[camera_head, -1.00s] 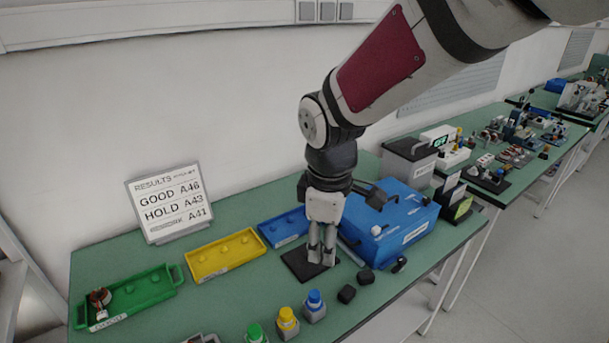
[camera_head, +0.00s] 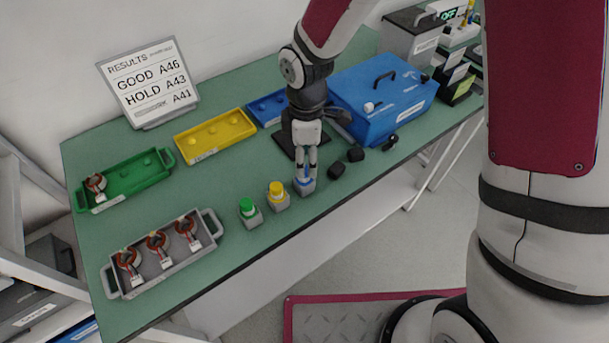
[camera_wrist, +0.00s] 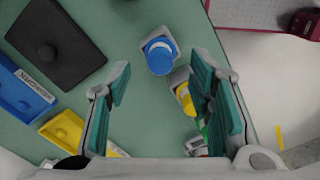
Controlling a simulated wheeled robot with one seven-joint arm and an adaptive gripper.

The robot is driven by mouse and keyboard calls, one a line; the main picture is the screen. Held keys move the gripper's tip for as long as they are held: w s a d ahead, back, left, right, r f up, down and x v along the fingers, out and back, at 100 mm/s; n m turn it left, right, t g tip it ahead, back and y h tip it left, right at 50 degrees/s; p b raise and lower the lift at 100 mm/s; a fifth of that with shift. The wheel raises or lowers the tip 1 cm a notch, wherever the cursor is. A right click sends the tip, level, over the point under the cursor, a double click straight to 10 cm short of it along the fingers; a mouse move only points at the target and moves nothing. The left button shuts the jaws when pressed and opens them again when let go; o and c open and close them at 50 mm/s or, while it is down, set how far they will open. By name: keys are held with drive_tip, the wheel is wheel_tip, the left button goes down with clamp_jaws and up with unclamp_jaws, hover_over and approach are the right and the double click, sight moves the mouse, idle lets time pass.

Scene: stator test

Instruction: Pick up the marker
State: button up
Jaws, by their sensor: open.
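Three capped items that look like markers stand in small grey blocks in a row near the front edge of the bench: a green one (camera_head: 248,208), a yellow one (camera_head: 277,191) and a blue one (camera_head: 306,187). I cannot tell which is the task's marker. My gripper (camera_head: 305,178) points down over the blue one and partly hides it. In the wrist view, the blue cap (camera_wrist: 160,56) shows between and just ahead of my open, empty fingers (camera_wrist: 161,82). The yellow cap (camera_wrist: 186,98) is partly behind the right finger.
Behind are a black pad (camera_head: 284,143), a yellow tray (camera_head: 240,119), a green tray (camera_head: 130,170) and a blue case (camera_head: 385,85). A grey tray (camera_head: 205,243) with three coils is front left.

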drive_tip(key=shift+a+f+p, duration=0.15)
drive_tip(key=shift+f+p, duration=0.05)
drive_tip(key=shift+f, duration=1.2)
drive_tip(key=shift+a+f+p, duration=0.1)
drive_tip(key=shift+f+p, duration=0.1)
drive_tip(key=shift+f, duration=1.2)
clamp_jaws()
